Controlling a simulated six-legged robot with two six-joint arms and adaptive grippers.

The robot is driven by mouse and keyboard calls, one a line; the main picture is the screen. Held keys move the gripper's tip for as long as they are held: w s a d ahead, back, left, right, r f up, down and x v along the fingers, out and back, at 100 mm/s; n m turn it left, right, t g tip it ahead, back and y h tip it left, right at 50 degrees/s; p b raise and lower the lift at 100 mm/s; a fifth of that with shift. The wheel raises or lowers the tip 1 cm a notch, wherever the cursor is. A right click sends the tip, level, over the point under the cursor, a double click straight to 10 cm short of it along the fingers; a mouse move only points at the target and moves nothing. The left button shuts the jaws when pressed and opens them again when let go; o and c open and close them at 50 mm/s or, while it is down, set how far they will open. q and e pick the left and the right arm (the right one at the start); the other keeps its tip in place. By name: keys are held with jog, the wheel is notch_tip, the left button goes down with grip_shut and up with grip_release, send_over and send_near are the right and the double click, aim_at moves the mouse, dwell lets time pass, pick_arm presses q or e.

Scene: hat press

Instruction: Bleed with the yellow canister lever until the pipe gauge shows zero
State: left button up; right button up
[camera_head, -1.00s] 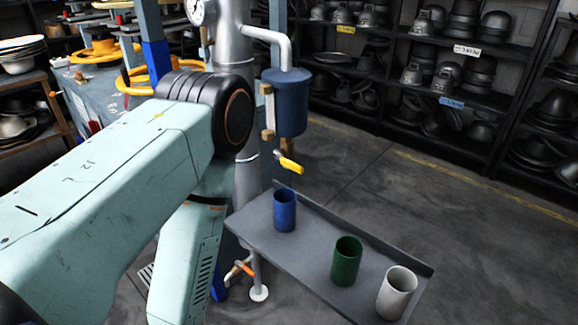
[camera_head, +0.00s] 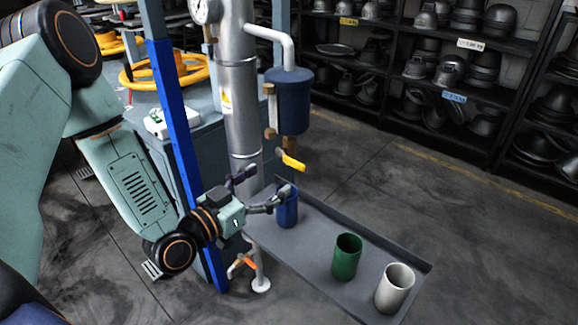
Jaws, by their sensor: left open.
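The yellow lever (camera_head: 292,162) sticks out below the dark blue canister (camera_head: 290,100), beside the silver pipe (camera_head: 239,100). The pipe gauge (camera_head: 205,10) is at the top edge, partly cut off, and its reading is too small to make out. My left gripper (camera_head: 266,186) is open, below and left of the lever, with its fingers pointing right. One finger overlaps the blue cup (camera_head: 288,212) in the picture; I cannot tell whether they touch. Nothing shows held between the fingers. My right gripper is not in view.
A grey tray (camera_head: 315,262) below the canister holds the blue cup, a green cup (camera_head: 346,257) and a white cup (camera_head: 394,290). A blue post (camera_head: 178,130) stands close to my left arm. An orange-handled valve (camera_head: 243,263) is low down. The floor at right is clear.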

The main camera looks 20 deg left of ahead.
aim_at(293, 165)
pick_arm(q)
jog(key=shift+b+x, duration=0.75)
jog(key=shift+x, duration=2.9)
jog(key=shift+f, duration=0.1)
jog(key=shift+c, duration=0.3)
jog(key=shift+s+d, duration=0.1)
jog(key=c, duration=1.5)
